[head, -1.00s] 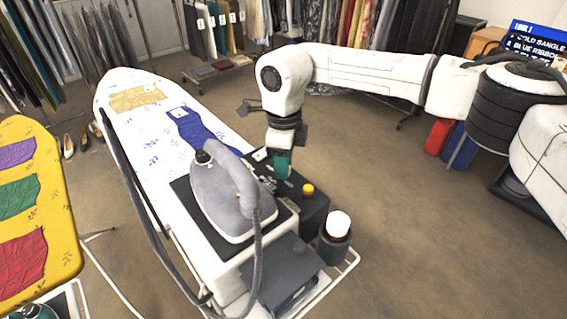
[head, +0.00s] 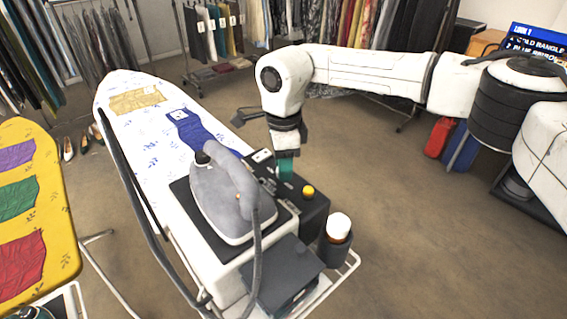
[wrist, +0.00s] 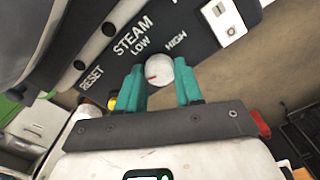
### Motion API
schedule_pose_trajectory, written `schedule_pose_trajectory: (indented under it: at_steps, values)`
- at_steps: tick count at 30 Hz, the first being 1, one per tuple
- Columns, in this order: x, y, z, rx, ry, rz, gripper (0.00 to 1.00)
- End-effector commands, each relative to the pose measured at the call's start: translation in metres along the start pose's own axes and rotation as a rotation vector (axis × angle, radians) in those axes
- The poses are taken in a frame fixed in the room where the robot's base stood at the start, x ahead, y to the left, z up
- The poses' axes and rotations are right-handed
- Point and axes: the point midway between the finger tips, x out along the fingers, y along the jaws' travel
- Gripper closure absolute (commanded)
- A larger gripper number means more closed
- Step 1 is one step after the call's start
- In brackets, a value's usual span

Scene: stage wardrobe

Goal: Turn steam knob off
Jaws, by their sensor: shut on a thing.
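The steam knob (wrist: 160,70) is a small white round knob with a red mark, on a dark panel (wrist: 180,50) lettered STEAM, LOW and HIGH. In the wrist view its red mark is at the knob's lower left, on the LOW side. No "off" label shows. My gripper (wrist: 160,66) has its two teal fingers on either side of the knob, shut on it. In the head view my gripper (head: 286,168) reaches down to the dark control box (head: 312,207) beside the iron; the knob is hidden there.
A grey iron (head: 222,195) stands on its dark rest left of my gripper, with a hose. A yellow button (head: 308,191) is close to the right. A white-capped bottle (head: 339,226) stands in a holder. The white ironing board (head: 130,85) extends behind. Open floor lies right.

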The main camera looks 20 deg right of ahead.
Motion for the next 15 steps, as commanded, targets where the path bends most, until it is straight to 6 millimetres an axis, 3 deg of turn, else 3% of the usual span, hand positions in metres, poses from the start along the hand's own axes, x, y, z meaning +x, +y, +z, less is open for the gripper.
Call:
schedule_pose_trajectory:
  at_steps: [5,6,13,15]
  values:
    - [-0.0019,-0.0015,0.0003,0.000,-0.002,-0.005,0.95]
    - [-0.0020,-0.0015,0.0003,0.000,-0.002,-0.005,0.62]
    - [-0.0010,-0.0007,0.0002,0.000,-0.001,-0.003,0.40]
    - [-0.0008,-0.0006,0.0001,0.000,-0.001,-0.002,0.39]
